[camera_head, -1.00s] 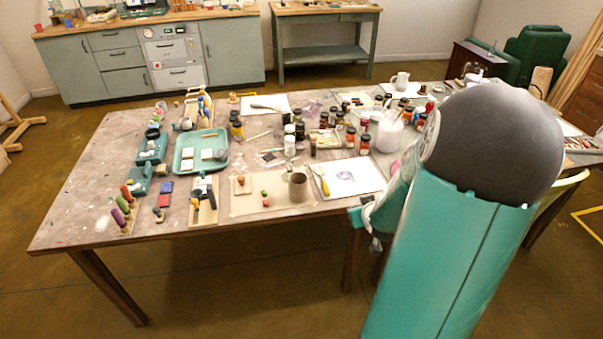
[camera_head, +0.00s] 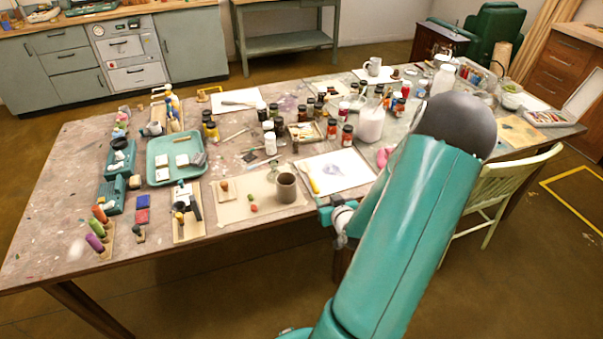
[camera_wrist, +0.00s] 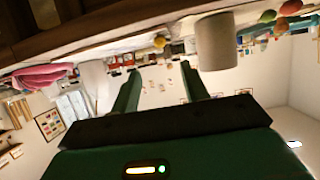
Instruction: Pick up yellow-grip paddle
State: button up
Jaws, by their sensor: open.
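A tool with a yellow grip (camera_head: 312,183), which looks like the paddle, lies on a white sheet near the table's front edge, just right of the grey mug (camera_head: 286,187). In the upside-down wrist view a small yellow end (camera_wrist: 160,41) shows beside the large mug (camera_wrist: 215,42); it may be the same grip. My gripper (camera_wrist: 160,70) is open with nothing between its fingers, and the yellow end appears beyond the fingertips.
The white sheet (camera_head: 347,170) lies under the paddle. Several jars and a large white jar (camera_head: 370,126) stand behind it. A green tray (camera_head: 161,176) is at the left. A pale green chair (camera_head: 490,185) stands at the right. Small red and green pieces lie left of the mug.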

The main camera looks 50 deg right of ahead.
aim_at(316, 187)
jog(key=x, duration=0.7)
jog(key=shift+d, duration=0.1)
jog(key=x, duration=0.4)
jog(key=shift+w+f, duration=0.25)
jog(key=shift+w, duration=0.1)
grip_shut()
